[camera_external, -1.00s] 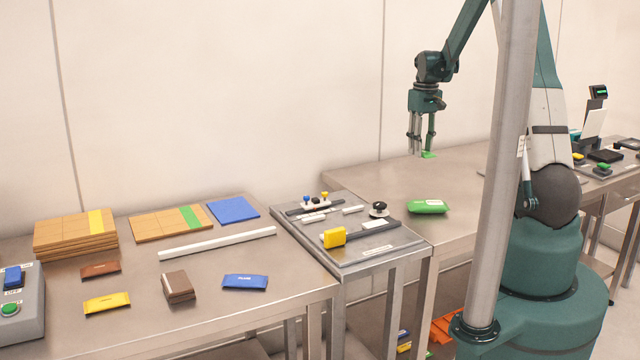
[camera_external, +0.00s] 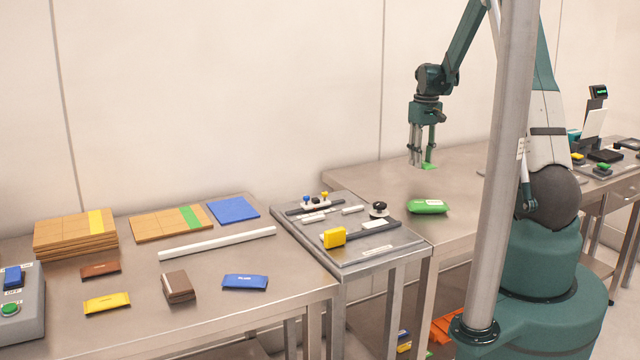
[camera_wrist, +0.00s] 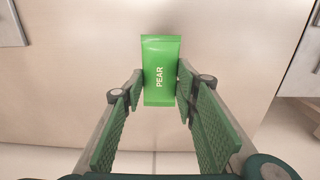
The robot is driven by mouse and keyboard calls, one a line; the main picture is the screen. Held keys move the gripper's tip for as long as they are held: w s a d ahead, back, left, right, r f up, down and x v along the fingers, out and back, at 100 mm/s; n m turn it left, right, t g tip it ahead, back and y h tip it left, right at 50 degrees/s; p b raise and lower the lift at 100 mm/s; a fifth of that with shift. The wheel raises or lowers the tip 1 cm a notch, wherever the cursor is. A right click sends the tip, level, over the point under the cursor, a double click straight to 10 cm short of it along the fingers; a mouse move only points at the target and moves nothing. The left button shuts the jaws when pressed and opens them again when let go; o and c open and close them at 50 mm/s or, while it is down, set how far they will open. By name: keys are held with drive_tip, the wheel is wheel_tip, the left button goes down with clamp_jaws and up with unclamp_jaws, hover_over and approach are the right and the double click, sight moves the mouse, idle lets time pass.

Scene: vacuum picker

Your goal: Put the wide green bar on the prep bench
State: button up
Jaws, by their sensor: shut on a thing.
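The wide green bar, a flat green packet marked PEAR, is between my fingertips in the wrist view (camera_wrist: 160,70). My gripper (camera_wrist: 158,82) is shut on it, with one finger pad at each long side.
Another green packet (camera_external: 428,206) lies nearer the front of the same bench. A steel fixture plate (camera_external: 375,255) with a yellow block (camera_external: 334,237) stands to the left. Bars and wooden boards (camera_external: 75,235) lie on the left table. A grey post (camera_external: 500,170) stands in front of my arm.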

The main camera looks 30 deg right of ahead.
sight(430, 182)
drive_tip(key=shift+f, duration=1)
drive_tip(key=shift+f, duration=1.85)
drive_tip(key=shift+f+b, duration=0.15)
drive_tip(key=shift+b, duration=0.2)
drive_tip(key=o, duration=0.8)
drive_tip(key=shift+o, duration=0.4)
wheel_tip(430, 182, up, 12)
drive_tip(key=shift+r+p, duration=0.15)
drive_tip(key=shift+p, duration=0.5)
